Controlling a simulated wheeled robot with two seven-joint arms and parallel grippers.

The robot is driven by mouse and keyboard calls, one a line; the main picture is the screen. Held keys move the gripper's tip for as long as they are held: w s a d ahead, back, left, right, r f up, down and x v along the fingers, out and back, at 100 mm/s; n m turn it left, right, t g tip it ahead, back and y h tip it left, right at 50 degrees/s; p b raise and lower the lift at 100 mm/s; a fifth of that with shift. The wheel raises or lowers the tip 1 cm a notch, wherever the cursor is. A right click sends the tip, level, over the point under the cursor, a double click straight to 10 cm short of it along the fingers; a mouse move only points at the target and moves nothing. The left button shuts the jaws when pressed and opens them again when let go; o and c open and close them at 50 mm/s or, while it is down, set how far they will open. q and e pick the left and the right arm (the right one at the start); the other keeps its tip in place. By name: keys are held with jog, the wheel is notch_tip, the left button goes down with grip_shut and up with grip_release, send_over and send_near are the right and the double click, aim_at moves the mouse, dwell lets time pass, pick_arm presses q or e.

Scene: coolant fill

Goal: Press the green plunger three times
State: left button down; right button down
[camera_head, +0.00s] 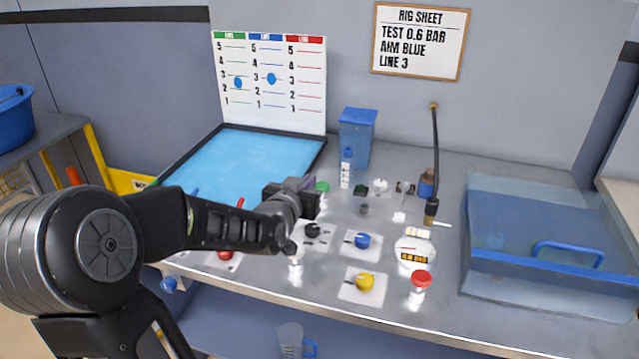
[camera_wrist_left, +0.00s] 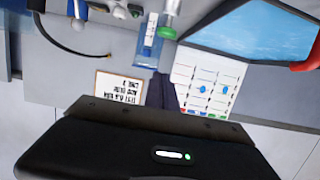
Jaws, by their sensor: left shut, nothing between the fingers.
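The green plunger (camera_head: 322,187) shows as a small green top on a pale body, just right of my left gripper in the head view. In the left wrist view its green part (camera_wrist_left: 166,33) is beyond the dark fingers, on a clear tube-like body. My left gripper (camera_head: 303,190) is shut and empty, above the bench beside the plunger; it also shows in the left wrist view (camera_wrist_left: 160,92). I cannot tell whether it touches the plunger. The gripper and forearm hide part of the bench around it. My right gripper is not in view.
Black (camera_head: 313,230), blue (camera_head: 362,241) and yellow (camera_head: 364,282) knobs sit on white plates. A gauge (camera_head: 414,251) and a red-capped jar (camera_head: 420,283) stand to the right. A blue bin (camera_head: 356,135), blue-floored tray (camera_head: 250,150) and clear blue box (camera_head: 540,285) surround the area.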

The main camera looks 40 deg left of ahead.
pick_arm(q)
jog(key=p, duration=0.2)
send_over(319, 184)
jog(key=s+d, duration=0.2)
notch_tip(319, 184, down, 2)
notch_tip(319, 184, down, 4)
jog(key=shift+s+a+f+p, duration=0.1)
jog(key=shift+s+f+p, duration=0.05)
jog(key=shift+p, duration=0.3)
notch_tip(319, 184, down, 3)
jog(key=b, duration=0.4)
jog(key=shift+s, duration=0.1)
